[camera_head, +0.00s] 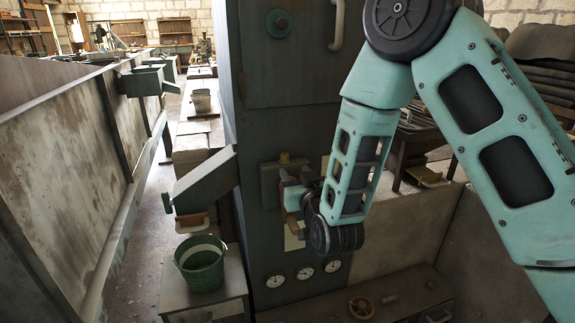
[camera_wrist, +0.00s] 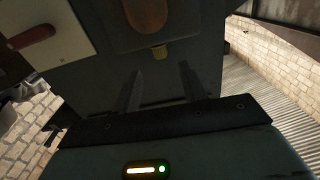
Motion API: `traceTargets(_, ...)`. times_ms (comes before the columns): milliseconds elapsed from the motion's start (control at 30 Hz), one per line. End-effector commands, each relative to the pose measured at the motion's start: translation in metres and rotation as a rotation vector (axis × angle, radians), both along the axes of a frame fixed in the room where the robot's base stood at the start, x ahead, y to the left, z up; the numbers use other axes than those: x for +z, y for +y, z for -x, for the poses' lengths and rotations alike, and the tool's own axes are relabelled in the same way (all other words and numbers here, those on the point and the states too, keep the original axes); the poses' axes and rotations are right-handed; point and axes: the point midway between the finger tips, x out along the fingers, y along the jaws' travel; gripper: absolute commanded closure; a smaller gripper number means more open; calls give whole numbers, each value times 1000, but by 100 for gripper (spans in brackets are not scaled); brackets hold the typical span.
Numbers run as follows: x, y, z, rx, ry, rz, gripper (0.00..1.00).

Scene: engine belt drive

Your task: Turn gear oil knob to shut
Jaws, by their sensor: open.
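A dark cabinet (camera_head: 262,130) stands in front of me. No label is readable, so I cannot tell which is the gear oil knob. My wrist hides part of the cabinet front.
A brown-handled lever (camera_wrist: 32,36) sits on a pale plate. A round teal knob (camera_head: 279,24) is high on the cabinet, and several gauges (camera_head: 305,273) are low on it. A handwheel (camera_head: 361,307) is at the bottom. A green bucket (camera_head: 200,265) stands left.

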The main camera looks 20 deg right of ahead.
Motion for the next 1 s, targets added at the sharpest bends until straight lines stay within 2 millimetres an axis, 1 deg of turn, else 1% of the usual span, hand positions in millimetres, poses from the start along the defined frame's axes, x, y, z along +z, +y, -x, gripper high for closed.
traceTargets(33,2,-1,-12,-2,-2,-1,57)
traceTargets(100,2,-1,-26,-3,-2,-1,57)
traceTargets(200,2,0,-43,-2,-1,0,57)
traceTargets(333,1,0,-60,-2,-1,0,57)
traceTargets(500,0,0,-71,-1,0,0,57)
traceTargets(800,0,0,-73,-1,1,0,57)
traceTargets(867,0,0,-73,-1,1,0,74)
traceTargets(900,0,0,-73,-1,0,0,85)
traceTargets(933,0,0,-73,-1,0,0,94)
traceTargets(967,0,0,-73,-1,0,0,100)
traceTargets(1000,0,0,-73,-1,0,0,100)
